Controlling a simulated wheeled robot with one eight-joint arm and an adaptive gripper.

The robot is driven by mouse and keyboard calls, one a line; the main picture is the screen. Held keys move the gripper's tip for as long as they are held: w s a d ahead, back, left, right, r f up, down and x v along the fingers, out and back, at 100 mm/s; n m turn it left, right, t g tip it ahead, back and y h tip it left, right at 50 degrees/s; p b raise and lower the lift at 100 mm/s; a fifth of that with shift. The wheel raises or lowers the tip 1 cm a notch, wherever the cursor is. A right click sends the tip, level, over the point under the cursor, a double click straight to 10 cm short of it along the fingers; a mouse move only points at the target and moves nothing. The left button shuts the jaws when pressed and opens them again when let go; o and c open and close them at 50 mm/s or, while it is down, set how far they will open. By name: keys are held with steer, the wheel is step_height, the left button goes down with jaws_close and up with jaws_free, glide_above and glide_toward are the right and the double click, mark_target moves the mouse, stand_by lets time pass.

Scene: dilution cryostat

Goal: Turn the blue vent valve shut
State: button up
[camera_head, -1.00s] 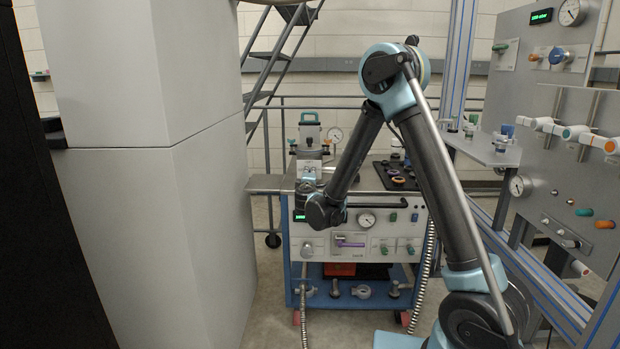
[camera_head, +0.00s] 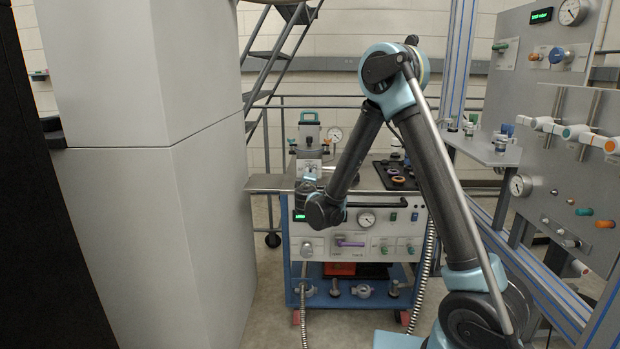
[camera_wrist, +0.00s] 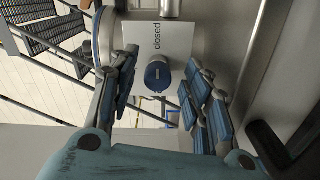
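The blue valve knob (camera_wrist: 158,76) shows in the wrist view, in front of a pale plate with the word "closed" (camera_wrist: 157,38). A small pale mark is on the knob's face. My gripper (camera_wrist: 163,84) is open, with its blue-padded fingers on either side of the knob and a visible gap to each. I cannot tell if a fingertip touches it. In the head view my arm's end (camera_head: 312,178) is at the cart's left side, and the knob there is hidden or too small to tell.
The cart (camera_head: 370,245) carries gauges, small valves and a dark tray. A large grey cabinet (camera_head: 190,230) stands close on the left. A panel with another blue knob (camera_head: 558,56) is on the right. In the wrist view, a metal staircase (camera_wrist: 50,35) is at upper left.

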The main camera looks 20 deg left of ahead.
steer(key=shift+s, duration=0.1)
steer(key=v, duration=1.1)
steer(key=shift+s+d, duration=0.2)
steer(key=shift+s, duration=0.15)
steer(key=w+d+r+m+g+h, duration=0.15)
steer(key=d+m+h, duration=0.25)
steer(key=d, duration=1)
steer(key=w+d+r+m+g+h, duration=0.1)
steer(key=w+d+m+g+h, duration=0.2)
steer(key=d, duration=1.1)
steer(key=s+d+f+m+g+h, duration=0.1)
steer(key=s+d+m+g, duration=0.1)
steer(key=s+d, duration=0.35)
steer(key=s+d+f+m+g, duration=0.1)
steer(key=s+d+m+g, duration=0.2)
steer(key=d, duration=0.6)
steer(key=s+d+f+m+g+y, duration=0.1)
steer(key=s+d+f+m+g, duration=0.1)
steer(key=s, duration=0.6)
steer(key=s+d+f+m+g+y, duration=0.1)
steer(key=s+d+f+m+g, duration=0.1)
steer(key=s, duration=0.6)
steer(key=s+d+f+m+g+y, duration=0.2)
steer(key=s+f, duration=0.2)
steer(key=s, duration=0.4)
steer(key=shift+s, duration=0.4)
